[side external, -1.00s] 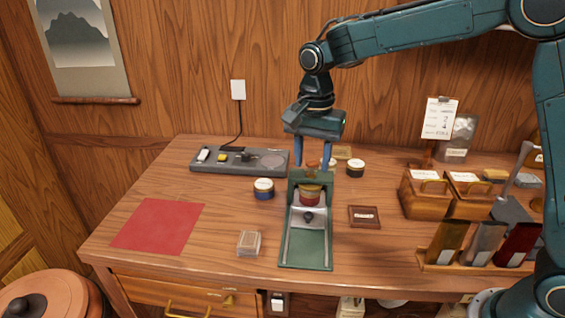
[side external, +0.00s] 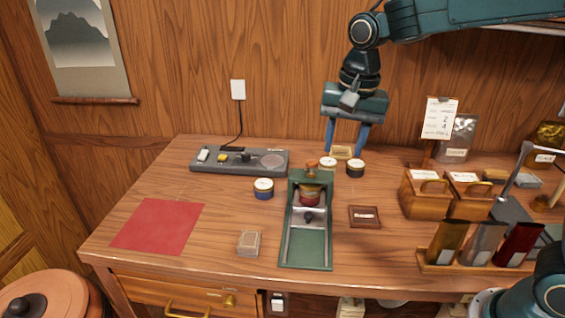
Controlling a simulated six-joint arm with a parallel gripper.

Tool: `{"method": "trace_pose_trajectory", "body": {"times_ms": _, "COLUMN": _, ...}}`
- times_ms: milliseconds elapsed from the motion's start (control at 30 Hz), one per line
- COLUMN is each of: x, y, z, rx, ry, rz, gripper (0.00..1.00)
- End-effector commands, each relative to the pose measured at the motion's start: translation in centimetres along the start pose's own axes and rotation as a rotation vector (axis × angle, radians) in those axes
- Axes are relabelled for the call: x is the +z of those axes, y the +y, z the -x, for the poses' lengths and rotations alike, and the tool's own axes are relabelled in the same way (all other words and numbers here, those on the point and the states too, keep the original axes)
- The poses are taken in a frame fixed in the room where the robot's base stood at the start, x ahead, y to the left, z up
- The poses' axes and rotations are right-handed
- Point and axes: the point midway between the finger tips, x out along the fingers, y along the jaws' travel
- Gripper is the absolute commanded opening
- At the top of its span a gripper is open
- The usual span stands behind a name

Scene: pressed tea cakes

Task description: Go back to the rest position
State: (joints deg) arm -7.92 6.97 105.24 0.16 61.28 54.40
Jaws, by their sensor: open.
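My gripper (side external: 346,150) hangs over the back of the desk, its two blue fingers spread apart with nothing held between them. It is behind and to the right of the green press (side external: 306,250). The press stands on the desk (side external: 225,245) with a reddish, layered cup (side external: 309,194) in its upper part and an orange-brown knob (side external: 311,164) at its back end. Behind the fingers, a small tan block (side external: 341,152) partly shows.
Small round tins (side external: 263,188) stand near the press. A dark red tile (side external: 364,216), wooden boxes (side external: 425,197) and a rack of pouches (side external: 480,258) are at right. A grey console (side external: 238,161) is back left; a red mat (side external: 158,226) lies at left. Air above the desk's left is free.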

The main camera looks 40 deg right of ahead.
Motion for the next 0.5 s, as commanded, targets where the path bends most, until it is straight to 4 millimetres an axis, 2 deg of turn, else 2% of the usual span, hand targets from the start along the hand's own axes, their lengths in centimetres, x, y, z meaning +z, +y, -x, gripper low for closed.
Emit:
{"method": "trace_pose_trajectory", "body": {"times_ms": 33, "x": 0.4, "y": 1.0, "z": 0.9, "rx": -0.017, "ry": 0.013, "rz": 0.032, "gripper": 0.42}}
{"method": "trace_pose_trajectory", "body": {"times_ms": 200, "x": 1.7, "y": 4.0, "z": 2.8, "rx": -0.056, "ry": 0.053, "rz": 0.154, "gripper": 0.42}}
{"method": "trace_pose_trajectory", "body": {"times_ms": 500, "x": 4.4, "y": 9.4, "z": 4.9, "rx": -0.11, "ry": 0.14, "rz": 0.368, "gripper": 0.42}}
